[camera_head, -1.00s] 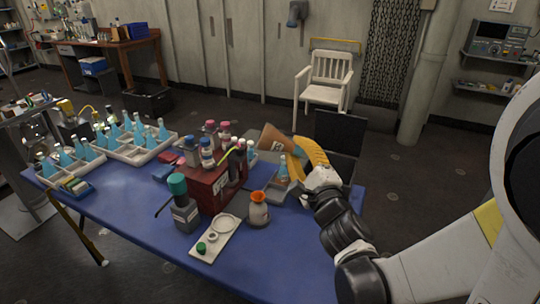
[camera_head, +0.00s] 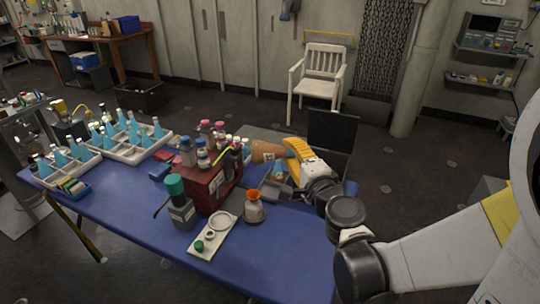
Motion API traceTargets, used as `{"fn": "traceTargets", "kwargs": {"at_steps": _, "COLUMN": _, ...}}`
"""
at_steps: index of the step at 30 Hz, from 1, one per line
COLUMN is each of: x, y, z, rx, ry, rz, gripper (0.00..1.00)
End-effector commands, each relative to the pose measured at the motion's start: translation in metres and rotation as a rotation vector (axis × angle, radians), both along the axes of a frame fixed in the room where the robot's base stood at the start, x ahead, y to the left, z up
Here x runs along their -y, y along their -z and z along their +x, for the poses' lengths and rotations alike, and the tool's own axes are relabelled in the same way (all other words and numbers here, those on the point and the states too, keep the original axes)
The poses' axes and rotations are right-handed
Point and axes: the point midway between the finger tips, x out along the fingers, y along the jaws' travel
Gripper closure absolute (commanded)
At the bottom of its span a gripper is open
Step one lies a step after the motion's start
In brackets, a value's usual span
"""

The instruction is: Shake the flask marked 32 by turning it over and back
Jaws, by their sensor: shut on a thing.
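My gripper (camera_head: 300,155), with yellow fingers, is above the far right part of the blue table. It is shut on a brownish-orange flask (camera_head: 265,152). The flask lies about level in the air, its wide end to the left and its narrow end at the fingers. A small pale label shows on its side, but its number is too small to read. The fingers hide part of the neck. A small grey tray (camera_head: 276,191) is on the table below, with a small bluish flask (camera_head: 278,171) partly hidden by the gripper.
A red carrier (camera_head: 203,187) with several bottles stands left of the gripper. A squat orange-topped vessel (camera_head: 254,210) and a white tray (camera_head: 211,238) are nearer. Racks of blue flasks (camera_head: 128,154) fill the left. The table's front right (camera_head: 290,250) is clear.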

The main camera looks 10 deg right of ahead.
Motion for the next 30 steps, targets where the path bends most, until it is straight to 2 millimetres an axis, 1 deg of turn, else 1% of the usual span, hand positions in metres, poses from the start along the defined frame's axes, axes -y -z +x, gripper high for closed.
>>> {"fn": "traceTargets", "kwargs": {"at_steps": 1, "x": -0.0002, "y": -0.0037, "z": 0.0, "rx": -0.012, "ry": 0.0, "rz": -0.04, "gripper": 1.0}}
{"fn": "traceTargets", "kwargs": {"at_steps": 4, "x": -0.0005, "y": -0.0025, "z": 0.0001, "rx": -0.03, "ry": -0.001, "rz": -0.106, "gripper": 1.0}}
{"fn": "traceTargets", "kwargs": {"at_steps": 11, "x": -0.0006, "y": -0.0012, "z": 0.0003, "rx": -0.051, "ry": -0.001, "rz": -0.176, "gripper": 1.0}}
{"fn": "traceTargets", "kwargs": {"at_steps": 30, "x": -0.0014, "y": -0.0021, "z": 0.0002, "rx": -0.194, "ry": -0.002, "rz": -0.676, "gripper": 1.0}}
